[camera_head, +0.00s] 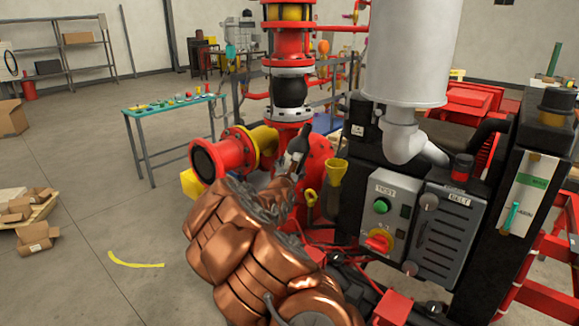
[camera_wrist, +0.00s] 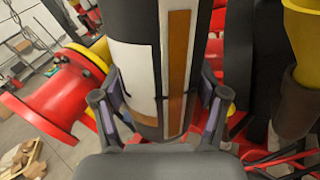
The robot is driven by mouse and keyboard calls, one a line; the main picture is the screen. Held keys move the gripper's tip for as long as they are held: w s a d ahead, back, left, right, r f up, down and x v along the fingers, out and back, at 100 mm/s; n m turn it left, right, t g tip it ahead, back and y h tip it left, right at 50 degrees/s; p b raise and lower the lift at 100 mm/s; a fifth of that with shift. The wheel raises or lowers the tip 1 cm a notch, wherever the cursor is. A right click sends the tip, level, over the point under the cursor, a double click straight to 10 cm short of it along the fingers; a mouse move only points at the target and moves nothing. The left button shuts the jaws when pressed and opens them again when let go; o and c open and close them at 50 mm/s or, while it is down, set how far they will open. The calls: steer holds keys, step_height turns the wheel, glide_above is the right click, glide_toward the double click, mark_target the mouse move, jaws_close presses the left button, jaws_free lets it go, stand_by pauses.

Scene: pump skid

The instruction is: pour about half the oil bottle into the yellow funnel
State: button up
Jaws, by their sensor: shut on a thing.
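The oil bottle (camera_head: 293,156) is dark with a white label, and its neck leans slightly to the right in the head view. My gripper (camera_wrist: 160,95) is shut on it, one finger on each side. In the wrist view the oil bottle (camera_wrist: 138,72) fills the middle, with an amber strip along its label; its top is out of frame. The yellow funnel (camera_head: 336,172) stands upright just right of the bottle, apart from it. In the wrist view the funnel (camera_wrist: 303,35) is at the right edge. The fingertips are hard to make out in the head view.
A grey control box (camera_head: 390,215) with green and red knobs is right of the funnel. A red flanged pipe (camera_head: 222,157) lies left of the bottle. A white cylinder (camera_head: 408,50) stands behind the control box. A small yellow-handled part (camera_head: 310,198) sits between gripper and funnel.

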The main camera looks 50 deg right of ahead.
steer(key=shift+s+d+f+m+b, duration=0.1)
steer(key=shift+s+f+m+b, duration=0.1)
steer(key=shift+m+b, duration=0.45)
steer(key=shift+s+d+f+m+b, duration=0.1)
steer(key=shift+s+m+b, duration=0.1)
steer(key=shift+m+b, duration=0.45)
steer(key=m+b, duration=0.2)
steer(key=b, duration=0.1)
steer(key=shift+s+d+r, duration=0.25)
steer(key=shift+s, duration=0.1)
steer(key=shift+s+r+b, duration=0.1)
steer(key=shift+b, duration=0.35)
